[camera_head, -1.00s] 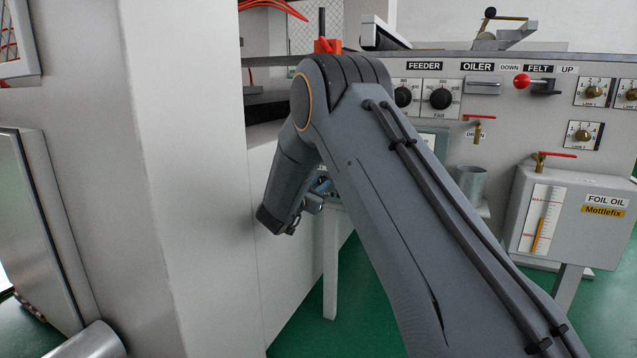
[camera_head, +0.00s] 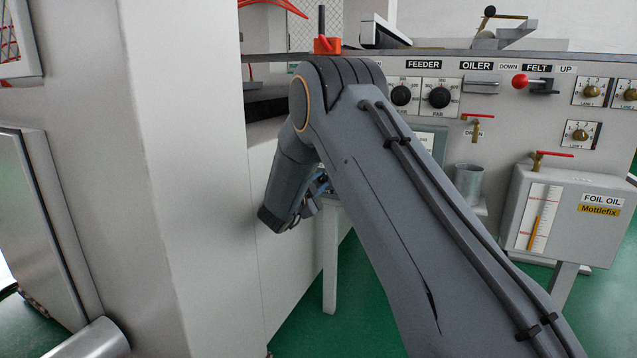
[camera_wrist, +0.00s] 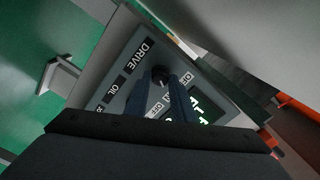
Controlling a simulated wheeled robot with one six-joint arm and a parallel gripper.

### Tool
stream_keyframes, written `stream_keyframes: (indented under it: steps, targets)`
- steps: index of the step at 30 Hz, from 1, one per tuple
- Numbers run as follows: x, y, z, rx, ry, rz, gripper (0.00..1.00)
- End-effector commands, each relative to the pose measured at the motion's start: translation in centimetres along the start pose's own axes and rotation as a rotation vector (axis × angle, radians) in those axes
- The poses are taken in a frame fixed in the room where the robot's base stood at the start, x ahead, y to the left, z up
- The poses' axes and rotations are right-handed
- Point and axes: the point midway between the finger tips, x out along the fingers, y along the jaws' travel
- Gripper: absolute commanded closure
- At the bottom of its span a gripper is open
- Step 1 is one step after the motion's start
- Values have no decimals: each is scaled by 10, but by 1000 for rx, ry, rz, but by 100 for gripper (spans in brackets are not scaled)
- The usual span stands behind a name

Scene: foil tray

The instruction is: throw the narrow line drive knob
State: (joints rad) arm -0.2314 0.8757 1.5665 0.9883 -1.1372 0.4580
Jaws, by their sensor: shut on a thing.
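The black drive knob (camera_wrist: 160,75) is on a grey panel (camera_wrist: 115,104) in the wrist view, beside the DRIVE label and near OFF and ON labels. My gripper (camera_wrist: 171,83) has its two blue-grey fingers at the knob and is shut on it. The fingers cover part of the knob, so its exact setting is hard to tell. In the head view the knob is hidden behind my arm, and only a little of the bluish fingers shows.
A lit green display (camera_wrist: 205,108) sits right of the fingers. A large white cabinet wall (camera_head: 190,150) stands close left of my arm. Right are the feeder dials (camera_head: 439,97), a red-knobbed lever (camera_head: 521,81), a metal cup (camera_head: 468,182) and the foil oil box (camera_head: 572,215).

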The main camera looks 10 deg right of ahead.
Motion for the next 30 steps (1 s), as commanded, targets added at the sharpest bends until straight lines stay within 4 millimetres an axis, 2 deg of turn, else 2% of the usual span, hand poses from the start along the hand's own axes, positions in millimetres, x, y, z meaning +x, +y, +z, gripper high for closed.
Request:
stream_keyframes:
  steps: [17, 18, 21, 30]
  targets:
    - [1, -1, 0, 38, 0, -1, 100]
    - [1, -1, 0, 38, 1, -1, 76]
    - [1, -1, 0, 38, 0, -1, 59]
    - [-1, -1, 0, 37, -1, -1, 59]
